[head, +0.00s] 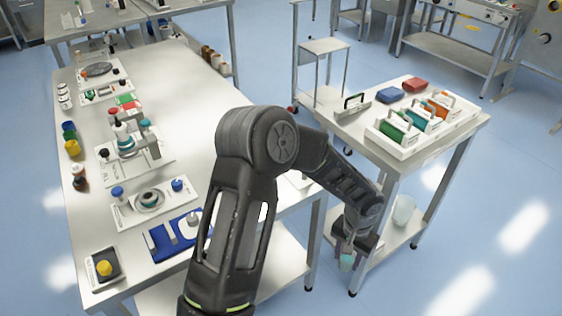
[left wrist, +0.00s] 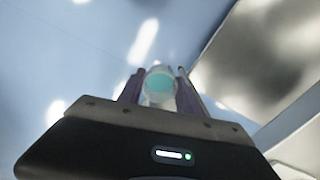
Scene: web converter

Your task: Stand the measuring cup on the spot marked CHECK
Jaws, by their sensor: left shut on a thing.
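My left gripper (head: 350,248) hangs at the lower right of the head view, beyond the right edge of the long table. It is shut on the measuring cup (head: 347,262), a small clear cup with teal contents. In the left wrist view the cup (left wrist: 160,84) sits between the two fingers, with the floor behind it. The cup is held in the air, apart from any surface. I cannot make out the CHECK mark; my left arm covers part of the long table. My right gripper is not in view.
The long table (head: 195,95) has a bare middle and several fixtures along its left side. A side table (head: 350,125) on the right holds a white rack (head: 405,148) with coloured items. A whitish bin (head: 404,209) stands on its lower shelf. Floor lies between the tables.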

